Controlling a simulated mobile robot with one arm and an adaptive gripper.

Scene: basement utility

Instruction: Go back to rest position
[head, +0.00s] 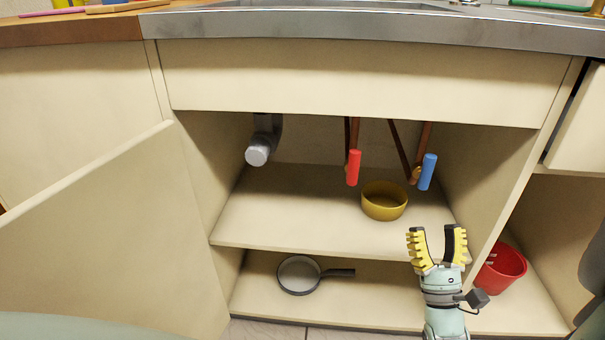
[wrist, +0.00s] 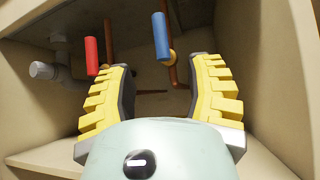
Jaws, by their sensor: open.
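My gripper (head: 437,245) is open and empty, its yellow fingers pointing up in front of the right side of the open sink cabinet. In the wrist view the two fingers (wrist: 162,95) stand apart with nothing between them. Beyond them are the red valve handle (wrist: 92,56) and the blue valve handle (wrist: 161,36) on copper pipes. In the head view the red handle (head: 353,167) and the blue handle (head: 428,172) hang above the upper shelf, apart from my gripper.
A yellow bowl (head: 384,201) sits on the upper shelf (head: 290,205). A dark pan (head: 299,275) lies on the lower shelf. A red bucket (head: 501,268) stands right of my gripper. An open cabinet door (head: 100,240) is at left; a grey drain pipe (head: 259,150) hangs inside.

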